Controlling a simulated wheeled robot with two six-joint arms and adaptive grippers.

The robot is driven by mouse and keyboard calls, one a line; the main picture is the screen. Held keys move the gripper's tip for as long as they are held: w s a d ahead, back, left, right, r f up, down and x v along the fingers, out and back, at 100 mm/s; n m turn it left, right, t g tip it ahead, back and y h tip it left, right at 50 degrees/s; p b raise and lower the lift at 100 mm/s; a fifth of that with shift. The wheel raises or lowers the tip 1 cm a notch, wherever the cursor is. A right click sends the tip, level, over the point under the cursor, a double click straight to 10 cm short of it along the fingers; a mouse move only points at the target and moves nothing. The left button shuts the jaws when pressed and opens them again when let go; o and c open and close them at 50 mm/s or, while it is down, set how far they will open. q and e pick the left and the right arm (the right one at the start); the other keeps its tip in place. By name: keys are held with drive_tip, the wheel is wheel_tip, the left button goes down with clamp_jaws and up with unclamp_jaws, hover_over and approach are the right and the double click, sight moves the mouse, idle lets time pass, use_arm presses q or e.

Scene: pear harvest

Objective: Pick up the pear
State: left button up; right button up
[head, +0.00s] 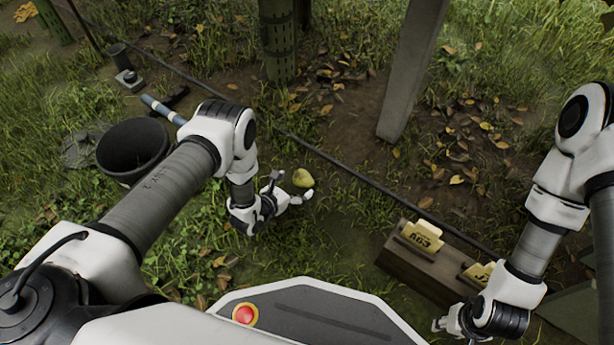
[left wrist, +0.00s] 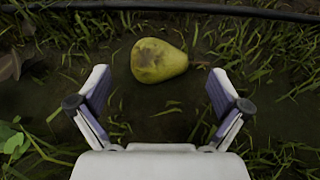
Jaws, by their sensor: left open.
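A yellow-green pear (head: 302,178) with a brownish patch lies on the dark soil, just beyond my left gripper. In the left wrist view the pear (left wrist: 158,61) lies ahead of the fingers, a little above the middle of the picture, its narrow end to the right. My left gripper (head: 290,189) is open and empty; its two fingers (left wrist: 160,95) stand wide apart on either side, short of the pear. My right gripper (head: 438,324) is low at the right of the head view, mostly hidden by its wrist, and its jaw state is unclear.
A dark bucket (head: 131,148) stands at the left. A black hose (head: 365,180) runs across the ground beyond the pear. A wooden block with brass tags (head: 415,262) lies at the right. A grey post (head: 411,70) and a green perforated trunk guard (head: 278,40) stand behind.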

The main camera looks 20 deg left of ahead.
sight(299, 182)
use_arm(q)
drive_tip(key=b+x, duration=0.2)
drive_tip(key=f+b+x, duration=0.1)
drive_tip(key=b+x, duration=0.1)
drive_tip(key=shift+f, duration=0.1)
use_arm(e)
drive_tip(key=f, duration=0.1)
drive_tip(key=w+f, duration=0.1)
drive_tip(key=f, duration=0.3)
drive_tip(key=shift+w+f, duration=0.1)
drive_tip(key=shift+w, duration=0.15)
use_arm(q)
drive_tip(key=shift+w+d, duration=0.2)
drive_tip(key=shift+w, duration=0.1)
use_arm(e)
drive_tip(key=shift+w+f, duration=0.1)
drive_tip(key=shift+f, duration=0.05)
use_arm(q)
drive_tip(key=shift+r, duration=0.2)
use_arm(e)
drive_tip(key=shift+r+t, duration=0.2)
drive_tip(key=shift+t, duration=0.1)
use_arm(q)
drive_tip(key=c, duration=1.2)
drive_tip(key=shift+r, duration=0.1)
drive_tip(key=shift+c, duration=0.3)
use_arm(e)
drive_tip(key=shift+d, duration=0.1)
